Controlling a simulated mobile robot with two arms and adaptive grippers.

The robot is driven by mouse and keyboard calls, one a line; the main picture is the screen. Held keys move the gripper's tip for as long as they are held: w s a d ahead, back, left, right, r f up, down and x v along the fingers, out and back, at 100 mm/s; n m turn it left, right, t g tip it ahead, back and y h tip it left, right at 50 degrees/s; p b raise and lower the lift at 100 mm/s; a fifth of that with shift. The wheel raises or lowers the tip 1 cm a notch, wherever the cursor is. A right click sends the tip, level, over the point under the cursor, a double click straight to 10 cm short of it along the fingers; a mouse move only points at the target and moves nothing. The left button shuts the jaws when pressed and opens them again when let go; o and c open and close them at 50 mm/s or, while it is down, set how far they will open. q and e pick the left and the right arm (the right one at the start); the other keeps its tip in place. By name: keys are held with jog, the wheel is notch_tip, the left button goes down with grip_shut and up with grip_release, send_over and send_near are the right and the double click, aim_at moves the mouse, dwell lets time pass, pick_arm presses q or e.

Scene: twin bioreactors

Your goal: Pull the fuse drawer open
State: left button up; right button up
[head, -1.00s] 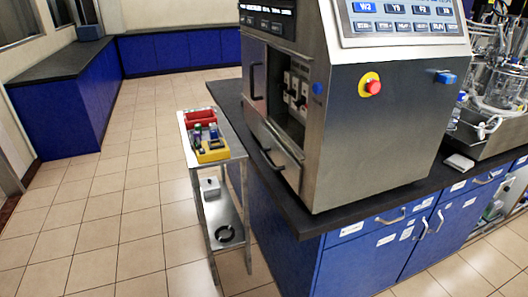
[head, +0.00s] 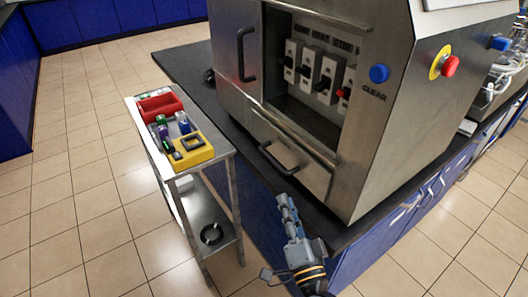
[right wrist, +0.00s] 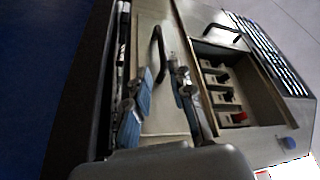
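The fuse drawer (head: 292,150) is a steel front panel with a dark bar handle (head: 278,160), low on the bench-top machine below the breaker recess. It looks shut. My right gripper (head: 288,205) is below and a little right of the handle in the head view, apart from it. In the right wrist view my right gripper (right wrist: 160,85) is open and empty, its two fingers apart. The drawer handle (right wrist: 158,55) shows ahead, roughly between the fingertips. My left gripper is not in view.
The recess holds several breaker switches (head: 318,78), one with a red part. A second handle (head: 243,55) is on the door to the left. A blue clear button (head: 379,74) and a red stop knob (head: 449,66) are at right. A steel cart (head: 223,149) stands left of the bench.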

jog(key=p, duration=0.1)
send_near(273, 158)
jog(key=w, duration=0.1)
jog(key=x, duration=0.8)
jog(key=shift+w+a+f+p, duration=0.15)
jog(key=shift+w+a+p, duration=0.15)
jog(key=shift+w+p, duration=0.1)
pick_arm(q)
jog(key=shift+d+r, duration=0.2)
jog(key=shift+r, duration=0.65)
pick_arm(e)
grip_shut()
